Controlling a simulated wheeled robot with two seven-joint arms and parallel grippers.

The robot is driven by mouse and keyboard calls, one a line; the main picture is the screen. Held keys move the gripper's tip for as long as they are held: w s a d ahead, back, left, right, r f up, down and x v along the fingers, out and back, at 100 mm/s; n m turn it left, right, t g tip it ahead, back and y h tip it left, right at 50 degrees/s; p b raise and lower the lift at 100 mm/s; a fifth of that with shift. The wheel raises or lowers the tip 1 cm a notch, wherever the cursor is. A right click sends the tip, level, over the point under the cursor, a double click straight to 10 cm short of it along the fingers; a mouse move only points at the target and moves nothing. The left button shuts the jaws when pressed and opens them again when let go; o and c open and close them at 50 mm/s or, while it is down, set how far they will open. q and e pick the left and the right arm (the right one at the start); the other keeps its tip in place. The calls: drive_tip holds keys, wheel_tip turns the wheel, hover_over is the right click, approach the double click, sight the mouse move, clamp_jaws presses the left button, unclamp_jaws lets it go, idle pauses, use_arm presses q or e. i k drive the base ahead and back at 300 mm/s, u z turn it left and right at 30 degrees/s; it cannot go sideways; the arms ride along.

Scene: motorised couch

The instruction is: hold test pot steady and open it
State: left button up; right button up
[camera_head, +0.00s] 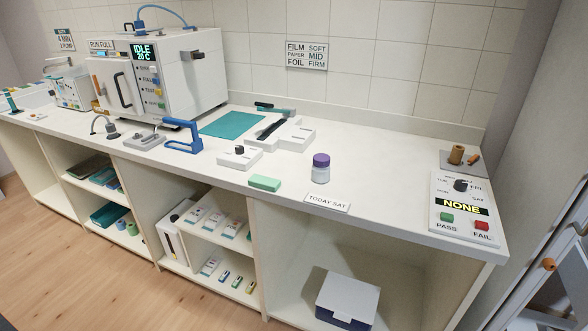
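A small clear or whitish pot with a purple lid (321,160) stands upright near the front of the white counter, right of its middle. Its lid appears to be on. It is most likely the test pot. Nothing touches it. Neither of my grippers is in the head view.
On the white counter (390,175), a green block (264,182) lies left of the pot and a "TODAY SAT" card (327,202) in front. A white box with a black knob (239,155) is further left. A pass/fail panel (462,205) is at right. Counter between pot and panel is clear.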

sight(321, 175)
drive_tip(key=u, duration=0.5)
drive_tip(key=i, duration=1.2)
drive_tip(key=z, duration=0.8)
